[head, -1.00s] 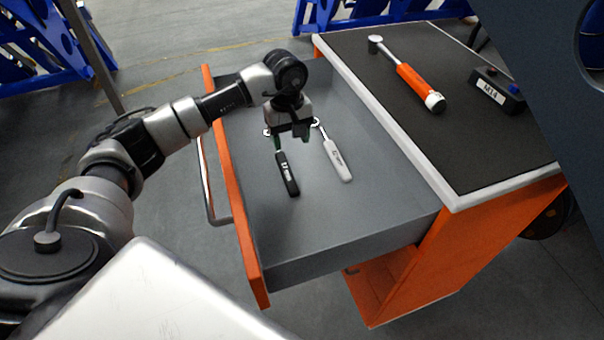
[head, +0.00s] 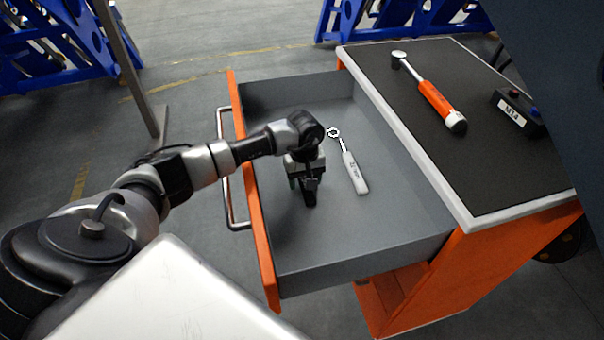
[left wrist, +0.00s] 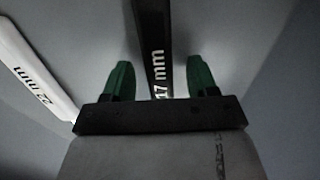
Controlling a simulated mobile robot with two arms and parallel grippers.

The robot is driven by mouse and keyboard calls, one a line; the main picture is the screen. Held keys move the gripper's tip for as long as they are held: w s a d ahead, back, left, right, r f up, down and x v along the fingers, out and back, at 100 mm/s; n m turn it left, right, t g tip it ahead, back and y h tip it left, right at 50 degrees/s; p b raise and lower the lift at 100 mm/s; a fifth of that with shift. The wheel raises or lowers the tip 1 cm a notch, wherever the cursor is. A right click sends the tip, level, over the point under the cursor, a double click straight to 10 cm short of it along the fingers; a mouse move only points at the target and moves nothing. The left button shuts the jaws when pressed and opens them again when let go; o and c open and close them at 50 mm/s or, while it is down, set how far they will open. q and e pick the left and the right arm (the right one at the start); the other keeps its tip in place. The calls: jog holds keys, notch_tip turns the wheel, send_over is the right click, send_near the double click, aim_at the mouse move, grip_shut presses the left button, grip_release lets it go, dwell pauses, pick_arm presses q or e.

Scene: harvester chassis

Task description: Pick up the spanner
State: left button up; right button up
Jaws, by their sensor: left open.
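A black spanner marked "17 mm" (left wrist: 153,28) lies in the open drawer. In the left wrist view its handle runs between the two green fingers of my left gripper (left wrist: 159,72). The fingers are open, one on each side, with a gap to the handle. In the head view my left gripper (head: 303,182) points down over this spanner and hides most of it. A white spanner (head: 354,173) with a ring end lies to the right in the drawer. It shows at the left in the wrist view (left wrist: 35,72), marked "22 mm". My right gripper is not in view.
The grey drawer (head: 395,235) has an orange front (head: 262,235) with a metal handle. On the cabinet's dark top (head: 480,175) lie an orange-handled torque wrench (head: 436,100) and a black block marked "M14" (head: 515,118). The drawer's near end is clear.

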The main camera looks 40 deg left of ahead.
pick_arm(q)
grip_shut()
dwell(0.3)
jog(key=shift+r, duration=0.15)
